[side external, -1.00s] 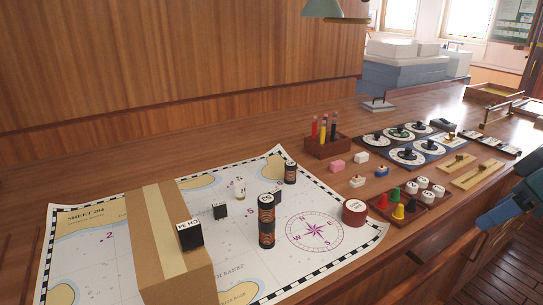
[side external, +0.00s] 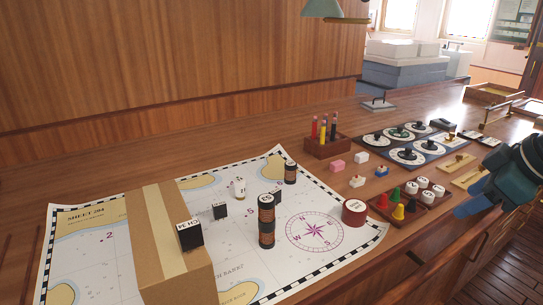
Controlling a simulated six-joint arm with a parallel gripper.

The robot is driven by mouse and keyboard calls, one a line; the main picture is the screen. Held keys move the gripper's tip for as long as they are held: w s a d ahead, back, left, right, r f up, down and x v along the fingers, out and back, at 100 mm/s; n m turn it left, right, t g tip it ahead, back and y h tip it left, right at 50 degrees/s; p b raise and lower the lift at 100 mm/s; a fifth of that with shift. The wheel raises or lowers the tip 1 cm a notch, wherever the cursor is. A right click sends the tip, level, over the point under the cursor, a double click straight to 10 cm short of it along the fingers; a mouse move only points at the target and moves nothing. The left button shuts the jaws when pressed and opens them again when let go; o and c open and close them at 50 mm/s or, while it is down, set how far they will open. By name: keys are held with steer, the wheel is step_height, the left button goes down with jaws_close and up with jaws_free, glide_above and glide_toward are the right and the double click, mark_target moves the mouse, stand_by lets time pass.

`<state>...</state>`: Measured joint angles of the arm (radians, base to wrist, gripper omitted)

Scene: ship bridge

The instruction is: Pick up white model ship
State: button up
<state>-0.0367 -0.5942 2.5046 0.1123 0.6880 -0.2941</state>
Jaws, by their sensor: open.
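A small white block-like piece (side external: 361,157), which looks like the white model ship, sits on the wooden counter in front of the blue dial panel. Similar small pieces stand near it: a pink one (side external: 337,165), a white-and-yellow one (side external: 357,181) and a blue-and-white one (side external: 382,171). My gripper (side external: 467,205) is at the right, above the counter's front edge, well apart from the white piece. It is open with nothing seen between its fingers. Part of my arm is cut off by the right edge of the picture.
A rack of coloured pencils (side external: 327,146) stands left of the white piece. A tray of coloured pawns and white discs (side external: 410,205) lies between it and my gripper. A chart (side external: 130,215) with black stacks and a cardboard box (side external: 170,240) fills the left. A red round tin (side external: 354,212) stands at the chart's edge.

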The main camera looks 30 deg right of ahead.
steer(key=w+d+f+n+t+h, duration=0.1)
steer(key=w+d+f+n, duration=0.1)
steer(key=w+n, duration=0.15)
steer(key=w+d+f+n+h, duration=0.1)
steer(key=w+d+f+n, duration=0.15)
steer(key=w, duration=0.25)
steer(key=n+t+h, duration=0.3)
steer(key=n+t, duration=0.2)
steer(key=n, duration=1.6)
glide_toward(357, 176)
steer(key=s, duration=0.1)
steer(key=s+r, duration=0.1)
steer(key=s, duration=0.2)
steer(key=shift+r, duration=0.3)
steer(key=shift+w+a+f+n+y, duration=0.2)
steer(key=shift+w+a+n+y, duration=0.15)
steer(key=shift+n, duration=0.65)
steer(key=shift+x, duration=4.3)
steer(key=shift+w+r, duration=0.1)
steer(key=shift+x, duration=2.5)
steer(key=shift+d+r, duration=0.1)
steer(key=shift+d, duration=0.1)
